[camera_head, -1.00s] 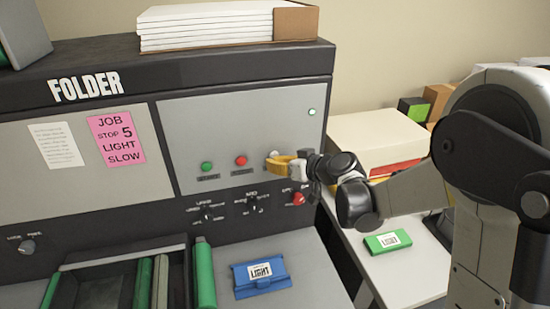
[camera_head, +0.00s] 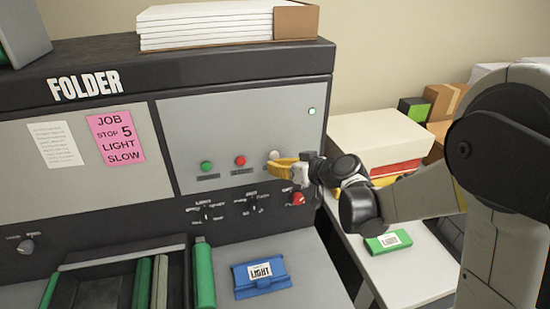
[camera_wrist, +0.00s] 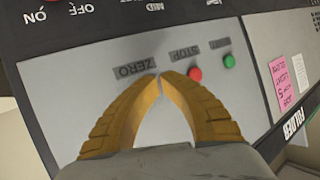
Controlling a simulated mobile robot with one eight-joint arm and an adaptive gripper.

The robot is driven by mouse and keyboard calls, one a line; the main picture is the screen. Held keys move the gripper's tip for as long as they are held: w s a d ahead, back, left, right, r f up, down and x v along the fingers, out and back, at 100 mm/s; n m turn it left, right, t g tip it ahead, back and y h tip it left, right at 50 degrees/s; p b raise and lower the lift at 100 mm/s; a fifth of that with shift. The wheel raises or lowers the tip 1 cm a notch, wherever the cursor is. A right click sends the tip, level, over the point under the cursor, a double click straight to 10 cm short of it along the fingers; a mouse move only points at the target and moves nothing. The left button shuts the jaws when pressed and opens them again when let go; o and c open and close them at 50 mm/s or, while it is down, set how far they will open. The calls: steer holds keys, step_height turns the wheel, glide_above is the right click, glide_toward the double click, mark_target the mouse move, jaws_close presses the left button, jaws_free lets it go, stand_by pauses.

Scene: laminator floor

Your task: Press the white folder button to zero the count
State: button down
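The white button (camera_head: 274,155) is the rightmost in the row on the folder's grey panel, partly covered by my gripper in the head view. My gripper (camera_head: 271,165) has yellow fingers and is in front of the panel just below the button. In the wrist view the fingertips of my gripper (camera_wrist: 160,75) come together, with nothing seen held. They lie beside the ZERO label (camera_wrist: 135,69). The white button cannot be made out there, and contact cannot be told.
A red button (camera_head: 240,160) and a green button (camera_head: 207,166) sit left of the white one. A red knob (camera_head: 298,199) and dark selector switches are below. A blue LIGHT block (camera_head: 262,277) lies on the folder's deck. Stacked boxes (camera_head: 375,138) stand at right.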

steer(key=shift+s+d+b, duration=0.1)
steer(key=shift+s+d, duration=0.15)
steer(key=shift+s, duration=0.55)
steer(key=shift+s+d+b, duration=0.1)
steer(key=shift+s+d, duration=0.1)
steer(key=shift+s, duration=0.6)
steer(key=shift+s+d+b, duration=0.1)
steer(key=shift+s+d, duration=0.15)
steer(key=shift+s, duration=0.55)
steer(key=s+d+f+m+h+b, duration=0.2)
steer(key=s+d+f+b, duration=0.3)
steer(key=s, duration=0.3)
steer(key=s+d+f+m+g+h+b, duration=0.1)
steer(key=s+d+f+m+h+b, duration=0.1)
steer(key=s+d+f+h+b, duration=0.2)
steer(key=s+d+f+m+g+h+b, duration=0.1)
steer(key=s+d+f+m+h+b, duration=0.2)
steer(key=s+d+f+b, duration=0.4)
steer(key=s+d+b, duration=0.2)
steer(key=s, duration=0.4)
steer(key=shift+d+f+h, duration=0.25)
steer(key=shift+d+h, duration=0.05)
steer(key=shift+d, duration=0.05)
steer(key=shift+w, duration=0.1)
